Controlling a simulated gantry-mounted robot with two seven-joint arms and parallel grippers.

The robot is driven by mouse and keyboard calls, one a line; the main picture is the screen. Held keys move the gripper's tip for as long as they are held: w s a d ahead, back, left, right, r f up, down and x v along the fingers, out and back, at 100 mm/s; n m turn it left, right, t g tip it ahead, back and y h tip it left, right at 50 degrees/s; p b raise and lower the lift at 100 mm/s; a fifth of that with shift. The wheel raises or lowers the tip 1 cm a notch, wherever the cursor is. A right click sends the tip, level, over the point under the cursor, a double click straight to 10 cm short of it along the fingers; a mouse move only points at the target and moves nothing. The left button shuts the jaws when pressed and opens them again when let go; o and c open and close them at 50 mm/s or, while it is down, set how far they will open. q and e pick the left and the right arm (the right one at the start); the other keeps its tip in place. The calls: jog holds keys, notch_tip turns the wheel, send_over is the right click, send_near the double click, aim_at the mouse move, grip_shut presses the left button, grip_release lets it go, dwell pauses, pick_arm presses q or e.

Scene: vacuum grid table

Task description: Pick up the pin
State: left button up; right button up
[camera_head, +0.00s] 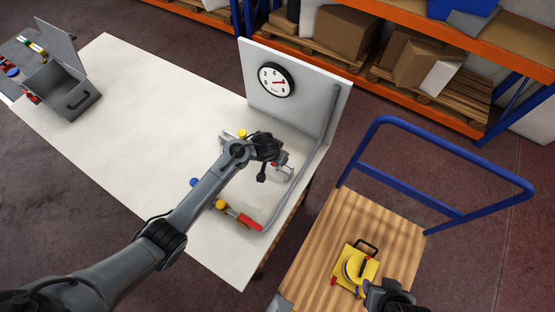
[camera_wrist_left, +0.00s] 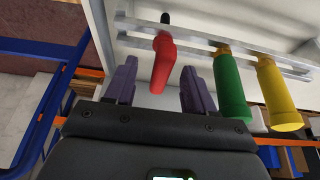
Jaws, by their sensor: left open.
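No pin can be singled out by name. In the left wrist view a red handle-like piece (camera_wrist_left: 163,62) with a dark tip lies against a pale metal rail, beside a green piece (camera_wrist_left: 230,86) and a yellow piece (camera_wrist_left: 278,94). My left gripper (camera_wrist_left: 158,82) is open, its two dark fingers apart. The red piece shows in the gap between them; whether it is inside the jaws or beyond them I cannot tell. In the head view my left gripper (camera_head: 273,160) hangs over the white table (camera_head: 150,135), partly hiding small fittings. My right gripper (camera_head: 388,297) is by a yellow device (camera_head: 354,267); its fingers are unclear.
A grey pipe (camera_head: 300,195) runs near the right edge, with a red-handled fitting (camera_head: 249,222). A grey toolbox (camera_head: 67,92) stands far left. A blue-railed wooden cart (camera_head: 320,240) is at right.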

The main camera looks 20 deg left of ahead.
pick_arm(q)
jog(key=shift+x, duration=1.45)
jog(key=shift+s, duration=0.1)
grip_shut()
